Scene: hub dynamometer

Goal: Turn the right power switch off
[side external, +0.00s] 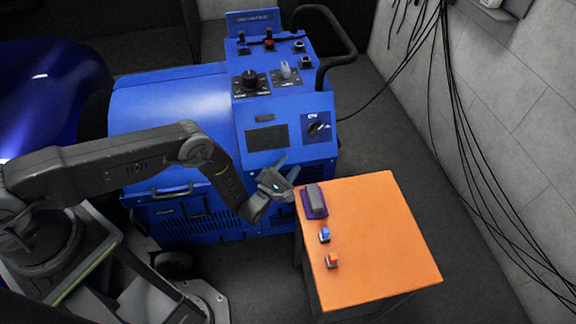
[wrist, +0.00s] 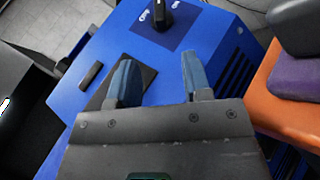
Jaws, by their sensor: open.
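The blue machine (side external: 170,105) carries a black rotary switch (side external: 316,128) on a dark blue plate at the right of its front panel. This switch also shows in the wrist view (wrist: 161,14) at the top, beyond my fingertips. Higher on the console are a black round knob (side external: 249,79) and a grey knob (side external: 285,69), each on a dark plate. I cannot read which one is labelled the right power switch. My gripper (side external: 288,167) is open and empty, below and left of the rotary switch, and apart from it. Its two blue-grey fingers (wrist: 156,75) point toward the panel.
An orange table (side external: 375,235) stands right of my gripper. On it are a grey block on a purple base (side external: 314,200), a small blue part (side external: 324,235) and a small orange part (side external: 332,261). Black cables hang along the right wall. A dark screen (side external: 266,136) sits left of the rotary switch.

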